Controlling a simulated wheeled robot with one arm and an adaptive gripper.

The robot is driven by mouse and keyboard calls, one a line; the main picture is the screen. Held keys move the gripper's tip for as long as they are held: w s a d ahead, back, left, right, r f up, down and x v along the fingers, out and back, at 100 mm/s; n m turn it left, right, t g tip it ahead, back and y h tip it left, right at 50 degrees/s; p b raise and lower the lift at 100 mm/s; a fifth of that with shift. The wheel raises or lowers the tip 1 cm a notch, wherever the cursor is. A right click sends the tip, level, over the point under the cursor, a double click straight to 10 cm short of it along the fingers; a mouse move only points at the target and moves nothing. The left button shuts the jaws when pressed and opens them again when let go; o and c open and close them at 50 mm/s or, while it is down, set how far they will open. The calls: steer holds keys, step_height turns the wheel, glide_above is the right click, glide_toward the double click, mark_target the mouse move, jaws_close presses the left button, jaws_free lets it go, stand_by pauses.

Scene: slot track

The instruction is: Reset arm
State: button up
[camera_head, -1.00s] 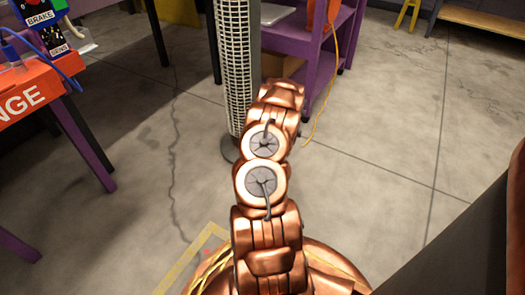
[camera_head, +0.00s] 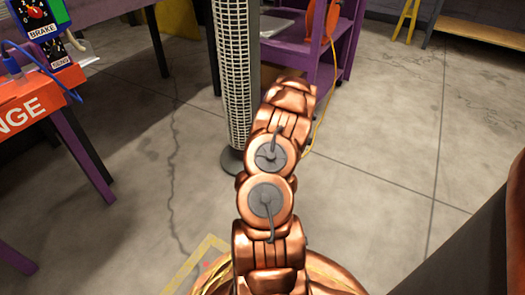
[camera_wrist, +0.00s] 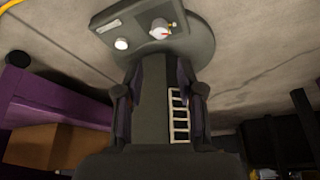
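My copper-coloured arm (camera_head: 268,190) rises from the bottom middle of the head view and leans slightly right at its far end. My gripper is hidden there behind the arm. In the wrist view my gripper (camera_wrist: 159,98) shows as two dark fingers standing well apart, so it looks open. Nothing is visibly clasped. A dark column seen between the fingers seems to be the back of the tower fan, with its round base (camera_wrist: 185,40) above. Whether the fingers touch it I cannot tell.
The tower fan (camera_head: 237,80) stands close beyond my arm. A purple cart (camera_head: 310,45) is behind it to the right. An orange-topped table (camera_head: 40,95) with a blue control box (camera_head: 38,18) is at left. Concrete floor (camera_head: 400,130) is clear at right.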

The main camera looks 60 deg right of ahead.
steer(key=w+a+r+n+y+p, duration=0.1)
steer(key=w+a+r+p, duration=0.4)
steer(key=a+r, duration=0.55)
steer(key=w+a+r+n+y+p, duration=0.1)
steer(key=w+a+r+p, duration=0.2)
steer(key=a+r+p, duration=0.7)
steer(key=w+a+r+n+y+p, duration=0.15)
steer(key=w+a+r, duration=0.35)
steer(key=r, duration=0.9)
steer(key=s+a+r+g+p, duration=0.1)
steer(key=s+a+r+p, duration=0.4)
steer(key=a+r, duration=0.45)
steer(key=s+a+r+g+p, duration=0.1)
steer(key=s+a+r+p, duration=0.2)
steer(key=a+r+p, duration=0.55)
steer(key=s+a+r+g+p, duration=0.1)
steer(key=s+a+r+p, duration=0.3)
steer(key=s+r, duration=0.5)
steer(key=s+a+r+g+h+p, duration=0.1)
steer(key=s+a+r+p, duration=0.3)
steer(key=s+r+p, duration=0.4)
steer(key=s+a+r+g+h+p, duration=0.1)
steer(key=s+a+r+p, duration=0.3)
steer(key=s+r+p, duration=0.4)
step_height(320, 180, up, 4)
steer(key=shift+s+r+g, duration=0.15)
steer(key=shift+s+g, duration=0.35)
steer(key=shift+s, duration=0.35)
